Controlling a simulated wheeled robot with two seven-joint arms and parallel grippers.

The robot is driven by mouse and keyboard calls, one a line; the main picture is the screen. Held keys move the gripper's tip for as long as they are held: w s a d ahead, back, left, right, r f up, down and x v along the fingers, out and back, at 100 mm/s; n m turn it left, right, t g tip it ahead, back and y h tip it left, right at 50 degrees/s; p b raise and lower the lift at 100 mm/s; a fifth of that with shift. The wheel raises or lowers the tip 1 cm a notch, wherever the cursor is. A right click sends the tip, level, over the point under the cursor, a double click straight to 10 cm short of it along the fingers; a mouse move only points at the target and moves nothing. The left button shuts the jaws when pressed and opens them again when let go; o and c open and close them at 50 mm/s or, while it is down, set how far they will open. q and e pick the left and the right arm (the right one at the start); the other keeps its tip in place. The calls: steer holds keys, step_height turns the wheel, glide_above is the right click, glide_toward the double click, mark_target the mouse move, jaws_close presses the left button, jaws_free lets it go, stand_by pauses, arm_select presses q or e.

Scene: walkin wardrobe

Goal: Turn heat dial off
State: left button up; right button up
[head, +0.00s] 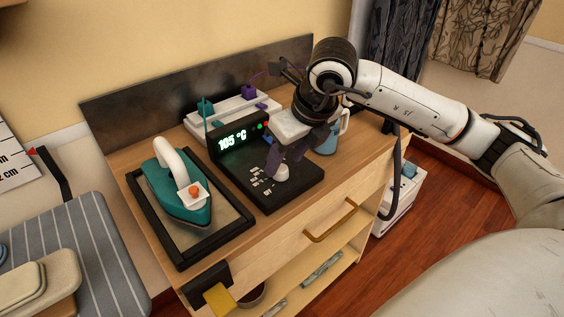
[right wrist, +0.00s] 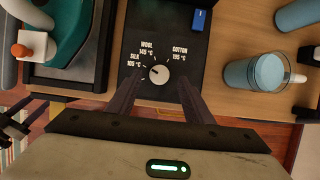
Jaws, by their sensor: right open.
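The heat dial (right wrist: 159,74) is a small pale round knob on a black control panel (right wrist: 135,50). Printed marks around it read silk 105, wool 145 and cotton 195 °C. In the head view the right gripper (head: 283,155) reaches down over the panel from the upper right. My left gripper is not in view.
A teal iron (head: 178,190) stands on a black-framed rest (head: 205,245) left of the panel. A blue cup (right wrist: 268,72) stands close to the right. A white power strip (head: 240,112) with plugs lies behind. A drawer handle (head: 332,222) juts out in front.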

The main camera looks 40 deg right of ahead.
mark_target(281, 168)
steer(key=shift+x, duration=1.05)
steer(key=shift+f, duration=0.25)
steer(key=shift+w+f, duration=0.1)
steer(key=shift+w, duration=0.05)
steer(key=c, duration=1)
steer(key=shift+f+n+b, duration=0.1)
steer(key=shift+n+b, duration=0.25)
steer(key=shift+n, duration=0.05)
steer(key=shift+c, duration=0.2)
steer(key=shift+d+n+y+b, duration=0.1)
steer(key=shift+n+y+b, duration=0.3)
steer(key=shift+n+b, duration=0.15)
steer(key=shift+n+y+b, duration=0.3)
steer(key=shift+n+b, duration=0.05)
steer(key=shift+n, duration=0.6)
steer(key=shift+w+n+y, duration=0.1)
steer(key=shift+n+y, duration=0.2)
steer(key=shift+n, duration=0.4)
steer(key=shift+d+n+g+y+b, duration=0.15)
steer(key=shift+n+g+y+b, duration=0.35)
steer(key=shift+n, duration=1.3)
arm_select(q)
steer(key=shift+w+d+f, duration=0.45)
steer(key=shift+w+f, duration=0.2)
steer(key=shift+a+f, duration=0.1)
arm_select(e)
steer(key=o, duration=1)
